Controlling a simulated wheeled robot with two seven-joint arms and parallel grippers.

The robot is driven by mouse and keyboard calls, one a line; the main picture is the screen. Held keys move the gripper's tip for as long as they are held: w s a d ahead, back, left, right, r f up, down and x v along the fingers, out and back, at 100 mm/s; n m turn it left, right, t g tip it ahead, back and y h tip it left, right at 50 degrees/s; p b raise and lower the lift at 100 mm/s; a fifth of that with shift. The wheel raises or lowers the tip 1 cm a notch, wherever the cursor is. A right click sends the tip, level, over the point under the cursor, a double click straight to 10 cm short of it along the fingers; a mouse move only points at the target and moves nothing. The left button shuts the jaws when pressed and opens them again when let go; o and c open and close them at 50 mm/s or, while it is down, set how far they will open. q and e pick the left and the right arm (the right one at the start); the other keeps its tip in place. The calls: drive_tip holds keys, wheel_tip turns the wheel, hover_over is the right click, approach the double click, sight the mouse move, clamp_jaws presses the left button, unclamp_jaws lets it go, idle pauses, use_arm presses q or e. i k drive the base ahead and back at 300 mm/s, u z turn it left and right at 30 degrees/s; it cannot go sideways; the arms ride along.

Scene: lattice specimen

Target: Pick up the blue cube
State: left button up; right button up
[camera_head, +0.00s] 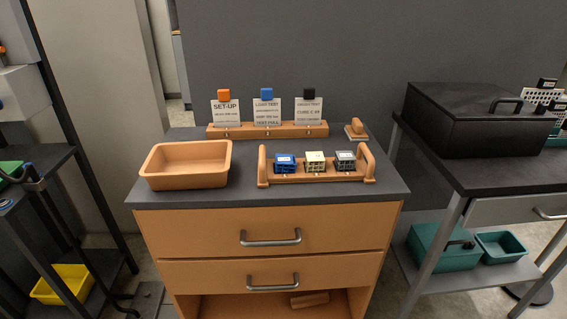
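A blue cube (285,162) sits in the left place of a wooden rack (315,178) with raised end handles, on the dark top of a wooden drawer cabinet. A pale cream cube (315,161) sits beside it in the middle, and a dark grey cube (345,161) sits at the right. The blue cube is upright and nothing covers it from above. Neither of my grippers shows in the head view.
An empty-looking wooden tray (186,164) stands left of the rack. Behind are a card holder (268,130) with three cards and a small wooden block (356,129). A bench with a black case (475,122) stands at the right. Dark shelves are at the left.

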sight(285, 164)
drive_tip(key=z, duration=1.2)
drive_tip(key=i, duration=0.65)
drive_tip(key=u, duration=1.85)
